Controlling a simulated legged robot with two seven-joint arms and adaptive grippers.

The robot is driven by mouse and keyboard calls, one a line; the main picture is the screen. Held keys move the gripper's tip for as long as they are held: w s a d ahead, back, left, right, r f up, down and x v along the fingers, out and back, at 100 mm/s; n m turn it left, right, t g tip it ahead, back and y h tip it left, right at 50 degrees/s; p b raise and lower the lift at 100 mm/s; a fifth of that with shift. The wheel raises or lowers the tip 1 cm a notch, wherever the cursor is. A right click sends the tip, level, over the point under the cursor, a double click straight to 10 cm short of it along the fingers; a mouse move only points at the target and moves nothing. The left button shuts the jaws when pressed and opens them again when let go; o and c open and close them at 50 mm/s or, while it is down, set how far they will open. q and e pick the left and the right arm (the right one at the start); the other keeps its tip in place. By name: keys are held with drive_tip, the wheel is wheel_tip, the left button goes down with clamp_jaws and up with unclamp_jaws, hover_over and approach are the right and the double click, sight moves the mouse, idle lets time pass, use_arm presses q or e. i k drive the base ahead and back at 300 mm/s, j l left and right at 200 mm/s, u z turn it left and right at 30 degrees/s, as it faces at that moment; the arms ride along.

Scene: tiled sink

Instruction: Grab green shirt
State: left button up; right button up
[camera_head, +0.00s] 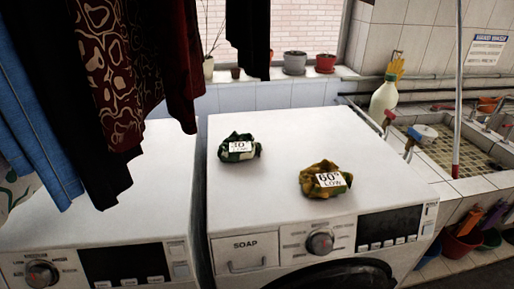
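A crumpled dark green and white shirt (239,148) lies on top of the right washing machine, left of its middle. It bears a white label that seems to read "30° LOW". A second crumpled garment, yellow-green and brown (325,179), lies to its right and nearer the front edge, with a label reading "60° LOW". The two garments are apart. Neither of my grippers shows in the head view.
The right washing machine (290,130) has a clear white top around the garments. Hanging clothes (120,80) cover the upper left, above the left machine (95,235). A bottle (384,100) and tiled sink (446,152) are at right. Pots (295,62) line the windowsill.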

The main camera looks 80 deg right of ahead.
sight(237, 147)
drive_tip(key=i+z, duration=0.1)
drive_tip(key=z, duration=1.8)
drive_tip(key=i+j+z, duration=0.1)
drive_tip(key=z, duration=0.4)
